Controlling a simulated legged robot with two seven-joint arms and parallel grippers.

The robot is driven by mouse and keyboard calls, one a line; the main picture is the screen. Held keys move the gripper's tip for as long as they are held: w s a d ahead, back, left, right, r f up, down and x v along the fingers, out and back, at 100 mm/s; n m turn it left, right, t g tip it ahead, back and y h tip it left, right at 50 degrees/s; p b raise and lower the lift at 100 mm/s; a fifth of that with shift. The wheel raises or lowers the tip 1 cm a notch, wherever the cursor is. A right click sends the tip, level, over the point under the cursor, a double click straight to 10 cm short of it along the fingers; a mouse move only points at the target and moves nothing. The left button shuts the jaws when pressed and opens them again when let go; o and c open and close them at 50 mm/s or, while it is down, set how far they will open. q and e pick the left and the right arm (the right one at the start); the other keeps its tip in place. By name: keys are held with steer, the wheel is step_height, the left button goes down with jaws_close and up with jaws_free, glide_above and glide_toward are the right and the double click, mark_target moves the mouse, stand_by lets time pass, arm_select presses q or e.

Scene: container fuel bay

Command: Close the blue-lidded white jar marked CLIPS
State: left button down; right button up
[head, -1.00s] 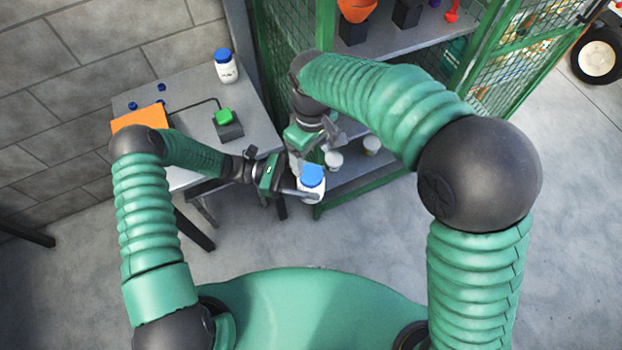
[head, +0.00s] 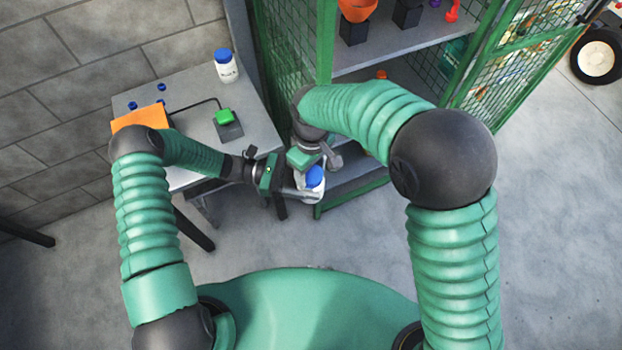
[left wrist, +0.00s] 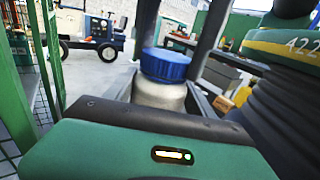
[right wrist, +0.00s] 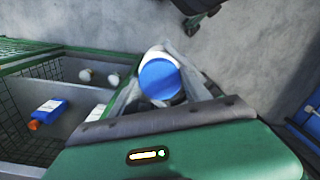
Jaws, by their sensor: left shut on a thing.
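A white jar (head: 301,183) with a blue lid (head: 315,177) is in my left gripper (head: 306,193), in front of the cabinet. In the left wrist view the jar (left wrist: 158,95) stands between the two fingers with its blue lid (left wrist: 166,65) on top; I cannot tell how firmly the lid sits. My right gripper (head: 318,170) is above and beside the lid. In the right wrist view its fingers are spread on either side of the blue lid (right wrist: 160,80). I cannot read the marking on the held jar.
Another blue-lidded white jar (head: 226,68) stands on the grey table (head: 190,88), its marking too small to read. A green button on a dark box (head: 228,125), an orange item (head: 140,117) and small blue pieces lie there. The green mesh cabinet (head: 325,50) stands close on the right.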

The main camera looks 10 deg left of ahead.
steer(key=c, duration=0.9)
steer(key=shift+m, duration=1.1)
steer(key=o, duration=1.5)
steer(key=shift+r, duration=0.1)
steer(key=shift+r, duration=2.2)
steer(key=shift+c, duration=0.3)
